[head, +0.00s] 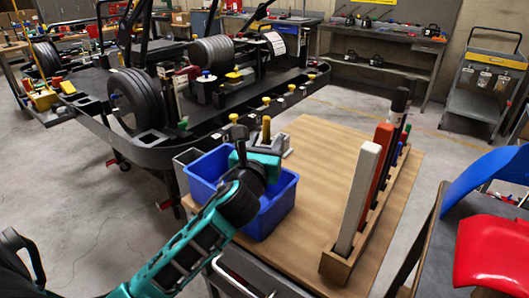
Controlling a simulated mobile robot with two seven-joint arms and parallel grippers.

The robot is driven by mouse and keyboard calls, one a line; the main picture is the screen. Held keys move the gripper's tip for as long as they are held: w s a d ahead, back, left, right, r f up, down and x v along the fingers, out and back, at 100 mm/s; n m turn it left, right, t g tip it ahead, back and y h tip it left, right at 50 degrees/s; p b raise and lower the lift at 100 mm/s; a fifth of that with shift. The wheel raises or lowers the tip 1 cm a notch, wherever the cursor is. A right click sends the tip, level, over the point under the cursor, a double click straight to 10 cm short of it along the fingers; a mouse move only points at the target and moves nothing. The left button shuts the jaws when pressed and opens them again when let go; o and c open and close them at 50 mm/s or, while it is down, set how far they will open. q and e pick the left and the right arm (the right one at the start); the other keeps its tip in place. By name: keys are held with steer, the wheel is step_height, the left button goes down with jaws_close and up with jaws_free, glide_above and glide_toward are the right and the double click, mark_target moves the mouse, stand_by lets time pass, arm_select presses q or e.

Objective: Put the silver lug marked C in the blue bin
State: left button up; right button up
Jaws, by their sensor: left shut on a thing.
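The blue bin (275,212) stands at the near left part of a wooden-topped bench. My left gripper (250,150) is over the bin's far side, its teal and black arm reaching in from the lower left. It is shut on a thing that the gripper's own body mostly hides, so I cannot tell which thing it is. A silver metal piece (284,145) with a brass-coloured post shows just behind the gripper. I cannot make out any letter C. The arm and gripper hide much of the bin's inside. My right gripper is not in view.
A wooden rack (345,262) with upright white, red and dark bars stands on the bench's right. The bench top (318,165) between bin and rack is clear. A black kart (150,115) stands behind on the left. A red seat (492,255) is at the lower right.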

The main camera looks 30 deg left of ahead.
arm_select(q)
steer(key=shift+f, duration=0.5)
steer(key=shift+r, duration=0.1)
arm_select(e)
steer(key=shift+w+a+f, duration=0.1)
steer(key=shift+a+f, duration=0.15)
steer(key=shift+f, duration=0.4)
arm_select(q)
steer(key=shift+f, duration=0.55)
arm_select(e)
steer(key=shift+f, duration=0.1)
arm_select(q)
steer(key=o, duration=1.3)
steer(key=shift+f, duration=0.1)
